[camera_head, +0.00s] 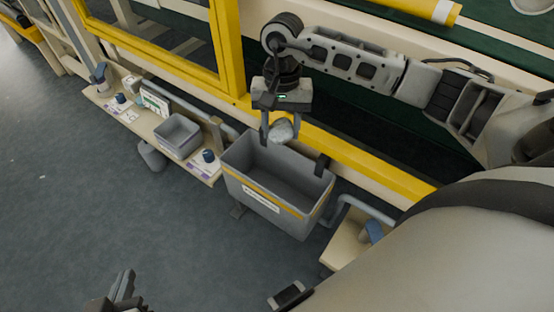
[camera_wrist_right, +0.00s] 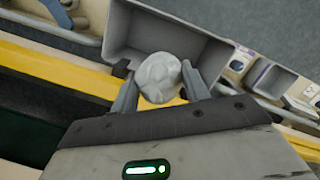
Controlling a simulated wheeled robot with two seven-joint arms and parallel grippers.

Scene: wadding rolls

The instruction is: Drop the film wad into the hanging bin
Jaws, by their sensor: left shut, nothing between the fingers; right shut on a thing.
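The film wad (camera_head: 281,130) is a pale, crumpled ball. My right gripper (camera_head: 280,138) is shut on it, and the wad also shows between the fingers in the right wrist view (camera_wrist_right: 159,77). The hanging bin (camera_head: 232,178) is a large grey open box with a yellow stripe and a white label on its front. The gripper holds the wad above the bin's back rim area; in the wrist view the bin (camera_wrist_right: 122,30) opens just beyond the wad. The bin's visible inside looks empty. My left gripper (camera_head: 122,285) is shut and empty at the bottom left, over the floor.
A narrow shelf (camera_head: 205,172) left of the bin carries a small grey tray (camera_head: 178,136), blue-capped items and cards. A yellow frame (camera_head: 232,50) and rail (camera_head: 375,170) run behind the bin. Open grey floor (camera_head: 70,190) lies at left.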

